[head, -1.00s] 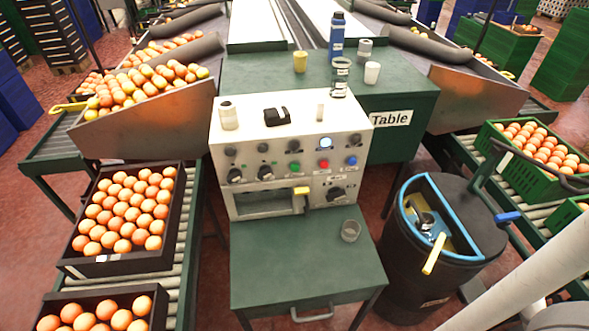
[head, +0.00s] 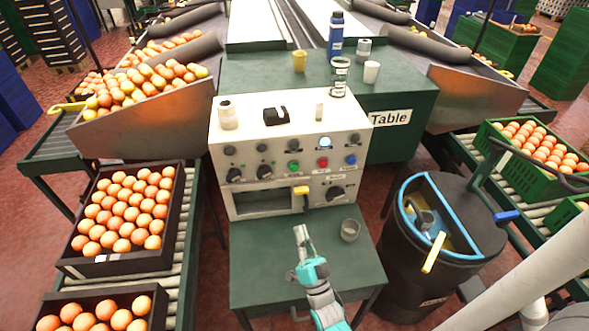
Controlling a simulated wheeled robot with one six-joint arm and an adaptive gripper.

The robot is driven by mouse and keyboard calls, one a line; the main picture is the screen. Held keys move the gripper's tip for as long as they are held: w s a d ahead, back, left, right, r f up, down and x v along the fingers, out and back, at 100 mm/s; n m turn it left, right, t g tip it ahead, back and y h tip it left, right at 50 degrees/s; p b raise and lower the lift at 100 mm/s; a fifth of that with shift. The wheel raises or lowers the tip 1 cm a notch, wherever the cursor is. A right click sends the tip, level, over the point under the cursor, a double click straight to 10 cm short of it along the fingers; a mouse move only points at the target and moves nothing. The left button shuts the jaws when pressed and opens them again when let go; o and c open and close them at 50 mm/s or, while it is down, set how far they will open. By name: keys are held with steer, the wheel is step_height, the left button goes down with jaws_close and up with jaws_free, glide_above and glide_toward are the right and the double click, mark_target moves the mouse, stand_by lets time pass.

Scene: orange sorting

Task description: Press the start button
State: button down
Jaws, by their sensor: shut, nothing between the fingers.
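The control panel (head: 262,150) is a white box in the middle of the head view, with knobs and a row of buttons on its front. A green button (head: 293,164), a red button (head: 323,162) and a blue button (head: 350,159) sit side by side. Their labels are too small to read, so I cannot tell which is start. A lit white-blue round (head: 325,142) is above the red button. My gripper (head: 301,233) is shut and empty, over the green stand in front of the panel, below and apart from the buttons.
A yellow-handled lever (head: 301,190) sticks out low on the panel. A grey cup (head: 350,230) stands on the green stand (head: 262,262) right of my gripper. A dark bin with a blue rim (head: 478,244) is at right. Orange crates (head: 170,235) line the left.

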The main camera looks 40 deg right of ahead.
mark_target(294, 167)
steer(key=w+d+r+m+h, duration=0.2)
steer(key=w+d+r+h, duration=0.1)
steer(key=w+d, duration=0.2)
steer(key=shift+w+d+r+m+t, duration=0.15)
steer(key=shift+w+d+m+t, duration=0.2)
steer(key=shift+d+m+t, duration=0.1)
steer(key=w+d, duration=0.5)
steer(key=w, duration=0.2)
steer(key=shift+w, duration=0.15)
stand_by(1.4)
steer(key=shift+w+d, duration=0.15)
steer(key=shift+w, duration=0.2)
steer(key=shift+w+d, duration=0.3)
steer(key=shift+w, duration=0.15)
stand_by(1.0)
steer(key=shift+s, duration=0.1)
steer(key=shift+s+a, duration=0.5)
steer(key=shift+s, duration=0.25)
